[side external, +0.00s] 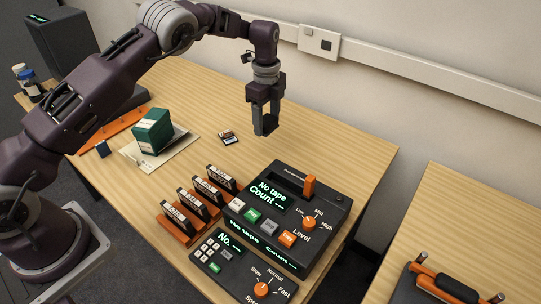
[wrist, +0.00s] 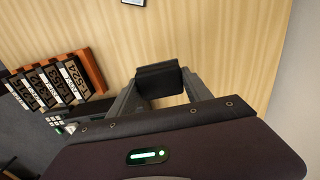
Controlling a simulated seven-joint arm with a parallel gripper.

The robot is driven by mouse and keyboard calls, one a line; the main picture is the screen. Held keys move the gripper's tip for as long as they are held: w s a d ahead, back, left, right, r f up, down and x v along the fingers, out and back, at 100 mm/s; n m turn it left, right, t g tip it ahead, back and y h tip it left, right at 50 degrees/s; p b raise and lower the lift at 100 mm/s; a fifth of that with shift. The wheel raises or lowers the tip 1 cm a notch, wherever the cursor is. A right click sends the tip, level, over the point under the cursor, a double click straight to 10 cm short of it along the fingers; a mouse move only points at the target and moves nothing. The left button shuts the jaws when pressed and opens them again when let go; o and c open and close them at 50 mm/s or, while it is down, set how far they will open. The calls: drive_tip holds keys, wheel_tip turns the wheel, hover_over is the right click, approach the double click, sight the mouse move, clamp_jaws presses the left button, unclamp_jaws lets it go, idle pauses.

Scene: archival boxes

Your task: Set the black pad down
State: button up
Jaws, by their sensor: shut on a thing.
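My gripper (side external: 264,110) is shut on the black pad (side external: 269,125) and holds it above the wooden table (side external: 345,145), near the side by the wall. In the wrist view the pad (wrist: 158,78) is a dark block between the two grey fingers, with bare wood beyond it. The pad looks clear of the table, but the exact gap is hard to tell. Parts of the pad are hidden by the fingers.
Below the gripper stands a black machine (side external: 292,205) reading "No tape", with an orange lever. Left of it, an orange rack (side external: 180,229) holds several labelled cartridges. A green box (side external: 153,130) and small cards (side external: 228,138) lie farther left. Wood around the gripper is clear.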

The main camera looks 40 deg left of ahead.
sight(271, 156)
drive_tip(key=f, duration=0.6)
drive_tip(key=d+f, duration=0.1)
drive_tip(key=f, duration=0.2)
drive_tip(key=shift+w+f, duration=0.2)
drive_tip(key=shift+f, duration=0.2)
drive_tip(key=o, duration=1.3)
drive_tip(key=shift+f, duration=0.1)
drive_tip(key=shift+o, duration=0.2)
